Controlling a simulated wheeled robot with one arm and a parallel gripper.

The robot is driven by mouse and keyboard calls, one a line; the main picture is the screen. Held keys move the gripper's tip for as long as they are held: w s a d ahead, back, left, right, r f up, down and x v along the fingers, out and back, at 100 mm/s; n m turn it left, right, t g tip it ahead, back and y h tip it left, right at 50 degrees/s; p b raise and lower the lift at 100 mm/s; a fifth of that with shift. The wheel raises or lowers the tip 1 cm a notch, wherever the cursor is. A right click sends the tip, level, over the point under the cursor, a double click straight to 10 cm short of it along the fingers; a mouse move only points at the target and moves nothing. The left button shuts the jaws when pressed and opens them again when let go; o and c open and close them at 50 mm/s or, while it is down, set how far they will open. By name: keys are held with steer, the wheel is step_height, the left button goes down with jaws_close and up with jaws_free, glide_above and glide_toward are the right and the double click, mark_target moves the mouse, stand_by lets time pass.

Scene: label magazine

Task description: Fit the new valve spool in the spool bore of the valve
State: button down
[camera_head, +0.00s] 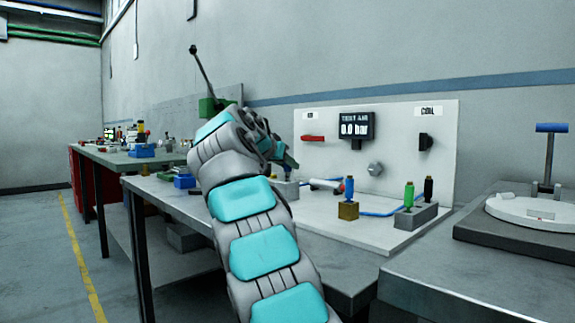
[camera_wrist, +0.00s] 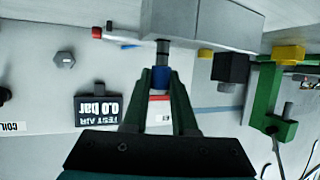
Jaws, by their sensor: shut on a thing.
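My gripper (camera_wrist: 161,88) is shut on a spool with a blue head (camera_wrist: 161,78), in the wrist view. A dark and grey stem (camera_wrist: 163,52) runs from the blue head to the edge of a large grey block (camera_wrist: 205,22), apparently the valve. I cannot tell whether the stem tip is inside its bore or only in front of it. In the head view, my gripper (camera_head: 290,163) is just above the grey block (camera_head: 287,190), largely behind my arm, and the held spool is not clear there.
A white cylinder (camera_head: 325,184) lies beside the block. A brass block (camera_head: 348,211) bears a blue-topped piece. A grey rack (camera_head: 415,216) holds green and black pieces. The white panel (camera_head: 385,125) stands behind, its display reading 0.0 bar. A green lever press (camera_head: 207,106) stands at left.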

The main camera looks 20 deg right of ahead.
steer(key=shift+f+b, duration=0.7)
steer(key=shift+f, duration=0.1)
steer(key=c, duration=0.6)
jaws_free()
steer(key=shift+a+r, duration=0.1)
steer(key=v, duration=0.7)
steer(key=shift+s+a+r, duration=0.1)
steer(key=shift+s+a, duration=0.1)
steer(key=shift+s, duration=0.1)
